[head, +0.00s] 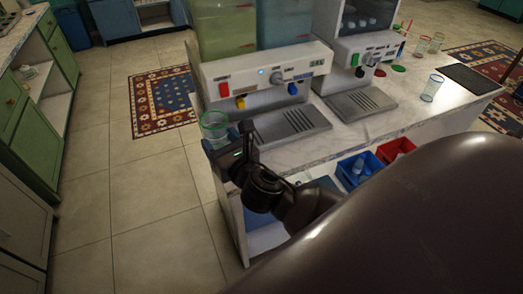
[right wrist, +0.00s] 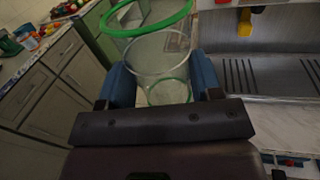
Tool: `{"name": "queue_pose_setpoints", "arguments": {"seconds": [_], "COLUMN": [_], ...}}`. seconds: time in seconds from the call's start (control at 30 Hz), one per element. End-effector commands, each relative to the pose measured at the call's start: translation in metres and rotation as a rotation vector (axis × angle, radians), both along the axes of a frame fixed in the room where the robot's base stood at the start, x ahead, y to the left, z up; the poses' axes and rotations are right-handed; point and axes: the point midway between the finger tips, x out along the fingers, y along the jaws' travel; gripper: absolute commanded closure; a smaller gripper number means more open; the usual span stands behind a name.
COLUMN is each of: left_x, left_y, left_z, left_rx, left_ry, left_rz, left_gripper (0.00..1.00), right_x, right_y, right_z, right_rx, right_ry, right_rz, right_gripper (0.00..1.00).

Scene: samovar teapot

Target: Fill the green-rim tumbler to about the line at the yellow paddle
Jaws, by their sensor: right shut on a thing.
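The clear green-rim tumbler (head: 212,130) is at the counter's left end, in front of and below the red paddle (head: 224,90). My right gripper (right wrist: 163,82) is shut on it, with blue finger pads on both sides of its wall. The tumbler (right wrist: 155,48) looks upright or slightly tilted, and I see no liquid in it. The yellow paddle (head: 240,102) is on the near dispenser (head: 265,78), to the right of and above the tumbler. It also seems to show at the top of the right wrist view (right wrist: 258,9). My left gripper is not in view.
The near drip tray (head: 290,123) lies right of the tumbler. A blue paddle (head: 293,89) is farther right on that dispenser. A second dispenser (head: 365,60) stands beyond. Other tumblers (head: 432,88) stand at the counter's right. Blue (head: 352,172) and red (head: 392,150) bins sit below the counter's front edge.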

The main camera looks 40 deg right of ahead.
Motion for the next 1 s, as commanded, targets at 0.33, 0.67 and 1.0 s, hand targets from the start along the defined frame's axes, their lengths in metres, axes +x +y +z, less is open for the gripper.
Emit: {"name": "queue_pose_setpoints", "arguments": {"seconds": [0.33, 0.67, 1.0], "left_x": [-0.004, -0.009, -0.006], "left_y": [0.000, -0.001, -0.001], "left_z": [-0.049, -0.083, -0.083], "left_rx": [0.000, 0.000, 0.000], "left_ry": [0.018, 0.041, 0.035], "left_rz": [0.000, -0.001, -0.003], "left_gripper": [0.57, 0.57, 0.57], "right_x": [0.029, 0.020, 0.015], "right_y": [-0.070, -0.122, -0.132], "right_z": [-0.051, -0.121, -0.134], "right_rx": [0.009, 0.002, 0.000], "right_ry": [0.010, 0.010, 0.000], "right_rz": [-0.354, -0.624, -0.678], "right_gripper": [0.65, 0.65, 0.65]}}
